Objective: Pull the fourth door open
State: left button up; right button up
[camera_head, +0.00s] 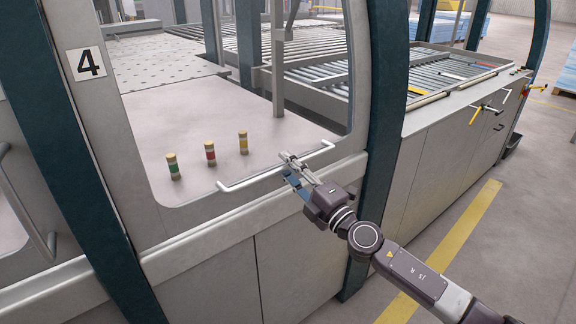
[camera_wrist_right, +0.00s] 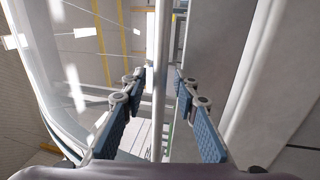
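In the right wrist view the handle (camera_wrist_right: 161,60) runs upright between the two blue-padded fingers (camera_wrist_right: 158,85), with a gap on each side. The right gripper is open. My left gripper is not in view.
Behind the window, green (camera_head: 173,166), red (camera_head: 210,153) and yellow (camera_head: 243,142) cylinders stand on a pale surface. A dark post (camera_head: 384,100) is right of the door. A roller conveyor (camera_head: 440,75) lies beyond. The floor with a yellow line (camera_head: 470,220) is clear at right.

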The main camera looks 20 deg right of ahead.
grip_shut()
dwell(0.3)
